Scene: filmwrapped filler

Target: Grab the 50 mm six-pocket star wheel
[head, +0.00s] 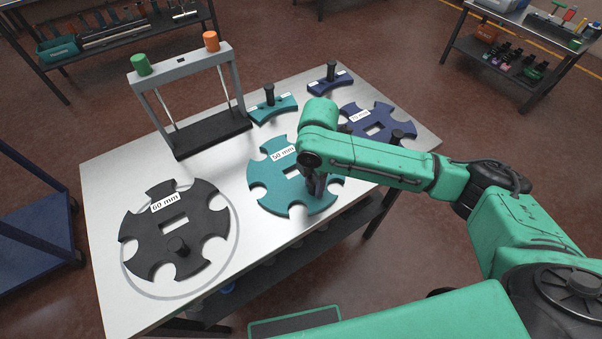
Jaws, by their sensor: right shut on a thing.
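The teal star wheel (273,170) labelled 50 mm lies flat in the middle of the metal table. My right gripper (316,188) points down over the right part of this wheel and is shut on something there. The gripped part is hidden behind the fingers; it appears to be the wheel's upright knob. The wheel looks to be resting on the table or very close to it; I cannot tell which. My left gripper is not in view.
A black 60 mm star wheel (205,215) lies at left inside a grey ring. A dark blue star wheel (376,121) lies at right. Teal (272,109) and blue (330,82) guide pieces and a grey frame (180,70) stand behind.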

